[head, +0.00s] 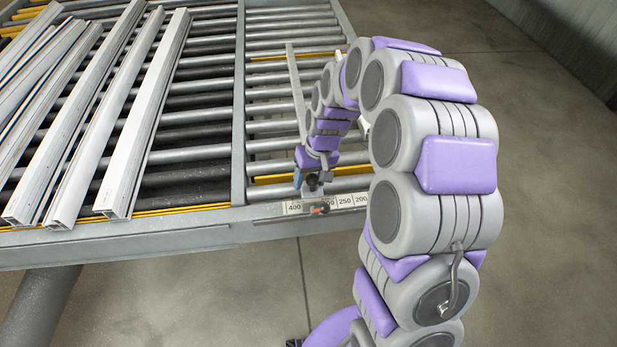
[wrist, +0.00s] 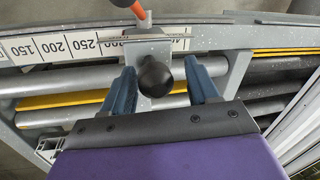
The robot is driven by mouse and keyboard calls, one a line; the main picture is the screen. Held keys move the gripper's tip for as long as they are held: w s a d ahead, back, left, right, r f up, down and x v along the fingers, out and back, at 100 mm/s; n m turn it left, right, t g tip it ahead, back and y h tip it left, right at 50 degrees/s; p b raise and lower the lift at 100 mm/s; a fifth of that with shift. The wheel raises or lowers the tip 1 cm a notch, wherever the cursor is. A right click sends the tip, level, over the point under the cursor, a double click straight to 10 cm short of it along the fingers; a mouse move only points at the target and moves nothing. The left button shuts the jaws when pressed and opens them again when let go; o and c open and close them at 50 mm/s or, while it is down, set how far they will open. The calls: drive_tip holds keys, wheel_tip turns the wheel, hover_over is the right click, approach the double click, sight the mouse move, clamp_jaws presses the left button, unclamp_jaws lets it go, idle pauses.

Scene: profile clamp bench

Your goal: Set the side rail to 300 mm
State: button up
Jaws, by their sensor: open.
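The side rail (head: 296,85) is a long grey bar lying across the rollers. At its front end a grey slide block (wrist: 150,50) with a black ball knob (wrist: 154,78) sits on the white scale (head: 348,202). An orange-tipped clamp lever (wrist: 130,7) is at the block's outer side. The block stands between the 250 and 400 marks; it covers part of the scale, so its exact reading is unclear. My gripper (head: 311,182) is open at the block. In the wrist view its blue fingers (wrist: 158,76) stand on either side of the knob, with gaps.
Several white profiles (head: 135,120) lie on the left of the roller table. A grey cross beam (head: 238,110) runs beside the side rail on its left. The table's front edge (head: 120,248) is a grey steel beam. The floor (head: 545,190) at the right is clear.

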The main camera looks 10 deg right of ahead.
drive_tip(key=d+r, duration=0.3)
drive_tip(key=r, duration=1.4)
drive_tip(key=shift+w, duration=0.35)
drive_tip(key=shift+d, duration=0.1)
drive_tip(key=s+f+b, duration=0.3)
drive_tip(key=s+f, duration=0.1)
drive_tip(key=s, duration=0.7)
drive_tip(key=s+f+m+g+h+b, duration=0.1)
drive_tip(key=s+f+b, duration=0.2)
drive_tip(key=s, duration=0.8)
drive_tip(key=s+d+f+h+b, duration=0.1)
drive_tip(key=s+f+b, duration=0.2)
drive_tip(key=s, duration=0.8)
wheel_tip(320, 180, down, 3)
drive_tip(key=shift+r+m+b, duration=0.2)
drive_tip(key=shift+m+b, duration=0.2)
